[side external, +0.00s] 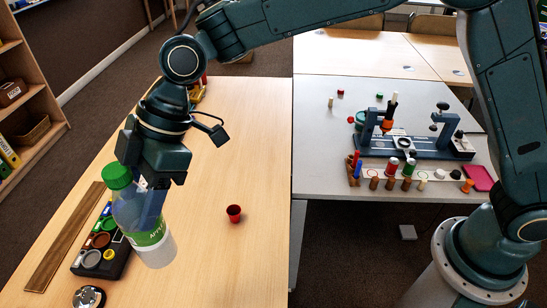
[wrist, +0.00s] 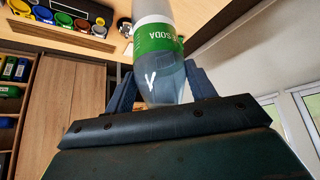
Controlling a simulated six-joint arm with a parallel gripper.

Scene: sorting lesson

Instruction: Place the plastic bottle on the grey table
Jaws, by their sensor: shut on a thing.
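The plastic bottle (side external: 153,236) is clear with a green cap and a green label. My gripper (side external: 143,192) is shut on the bottle near its upper half and holds it nearly upright, slightly tilted, over the left side of the wooden table in the side view. In the wrist view the bottle (wrist: 158,62) stands between the two fingers of my gripper (wrist: 160,85). The grey table (side external: 310,140) is to the right of the wooden table, apart from the bottle. Whether the bottle's base touches anything below is hard to tell; it appears raised.
The wooden table (side external: 235,140) holds a small red cup (side external: 234,213), a dark tray of coloured pots (side external: 102,246) and a round metal thing (side external: 89,297). The grey table carries a blue stand (side external: 425,146), several small pegs and a pink block (side external: 479,178). Its left part is mostly clear.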

